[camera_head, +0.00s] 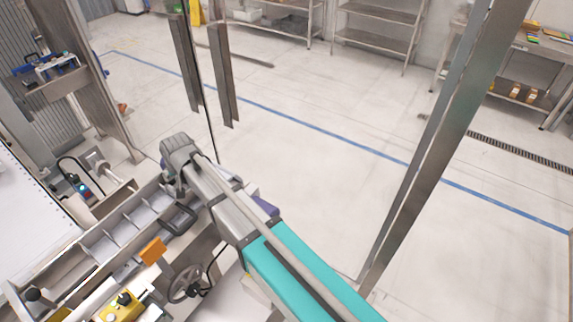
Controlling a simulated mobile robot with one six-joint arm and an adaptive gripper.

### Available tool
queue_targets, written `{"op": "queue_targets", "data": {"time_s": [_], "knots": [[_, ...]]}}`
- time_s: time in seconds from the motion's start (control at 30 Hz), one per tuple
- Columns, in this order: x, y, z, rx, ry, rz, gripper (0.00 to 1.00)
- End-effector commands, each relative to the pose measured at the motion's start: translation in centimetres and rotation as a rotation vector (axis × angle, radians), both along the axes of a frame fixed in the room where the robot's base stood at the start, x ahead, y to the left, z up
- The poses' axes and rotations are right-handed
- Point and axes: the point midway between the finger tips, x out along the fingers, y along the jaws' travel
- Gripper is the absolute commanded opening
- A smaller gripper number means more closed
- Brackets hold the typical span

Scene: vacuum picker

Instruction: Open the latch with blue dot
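No latch with a blue dot can be made out for certain. A small blue spot (84,189) shows on a dark device with cables at the left, beside the machine; I cannot tell if it belongs to a latch. My arm reaches from the lower right toward the left middle. Its grey end (178,152) is above the far end of the machine's metal trough (120,238). My gripper's fingers cannot be made out, so whether they are open or shut does not show.
A black handle (180,218), orange block (152,250), handwheel (186,284) and yellow box with a black knob (122,306) crowd the machine below my arm. Metal posts (440,150) stand to the right. The floor (310,170) beyond is clear, with shelves (380,22) at the back.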

Motion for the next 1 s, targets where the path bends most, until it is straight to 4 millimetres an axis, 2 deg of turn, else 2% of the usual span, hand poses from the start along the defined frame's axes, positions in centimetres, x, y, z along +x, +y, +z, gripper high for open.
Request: {"op": "queue_targets", "data": {"time_s": [0.03, 0.1, 1.0], "knots": [[-0.2, -0.3, 1.0, 0.001, 0.0, 0.003, 0.78], [-0.4, -0.5, 1.6, 0.0, 0.0, 0.005, 0.78], [-2.7, -3.2, 9.1, -0.001, -0.001, 0.007, 0.78]]}}
